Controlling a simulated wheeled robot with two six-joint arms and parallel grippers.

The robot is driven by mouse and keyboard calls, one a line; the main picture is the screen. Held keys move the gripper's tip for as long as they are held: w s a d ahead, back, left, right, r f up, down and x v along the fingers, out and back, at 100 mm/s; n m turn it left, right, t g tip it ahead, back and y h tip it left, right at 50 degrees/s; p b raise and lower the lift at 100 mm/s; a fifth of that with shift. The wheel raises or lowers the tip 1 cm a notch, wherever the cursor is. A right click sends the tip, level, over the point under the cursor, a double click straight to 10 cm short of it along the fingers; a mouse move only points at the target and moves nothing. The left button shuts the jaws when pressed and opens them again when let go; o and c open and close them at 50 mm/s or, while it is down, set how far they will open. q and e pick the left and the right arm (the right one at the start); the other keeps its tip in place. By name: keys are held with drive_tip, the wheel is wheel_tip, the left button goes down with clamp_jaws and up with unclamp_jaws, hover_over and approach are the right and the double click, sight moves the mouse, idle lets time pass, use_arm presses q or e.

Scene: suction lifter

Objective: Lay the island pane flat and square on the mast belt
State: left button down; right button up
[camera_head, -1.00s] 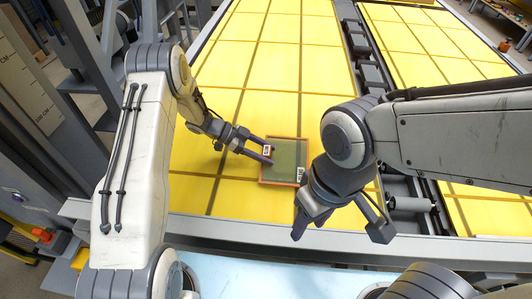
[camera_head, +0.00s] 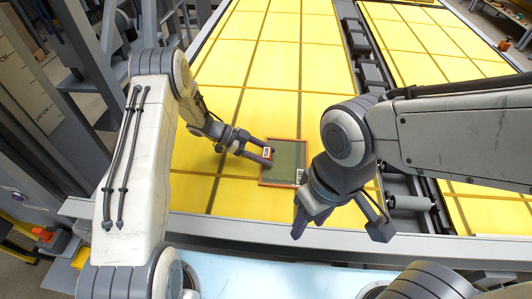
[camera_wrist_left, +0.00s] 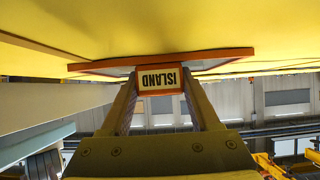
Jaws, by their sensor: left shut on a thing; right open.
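The island pane (camera_head: 284,157) is a dark green sheet in an orange frame over the near part of the yellow belt (camera_head: 234,196). Its sides run roughly along the belt's grid lines. My left gripper (camera_head: 268,155) is shut on its left edge, at a white label. In the left wrist view, the fingers clasp the orange block with the "ISLAND" label (camera_wrist_left: 158,79), and the pane lies nearly parallel to the yellow surface. I cannot tell whether it touches. My right gripper (camera_head: 309,224) is open and empty, nearer me than the pane.
A pale rail (camera_head: 230,224) edges the belt on my side. A dark roller channel (camera_head: 372,75) separates it from a second yellow belt (camera_head: 415,48) at the right. The belt beyond the pane is clear. Grey machine columns stand at the left.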

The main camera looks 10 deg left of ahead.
use_arm(q)
drive_tip(key=shift+c, duration=0.2)
unclamp_jaws()
drive_tip(key=shift+a, duration=0.1)
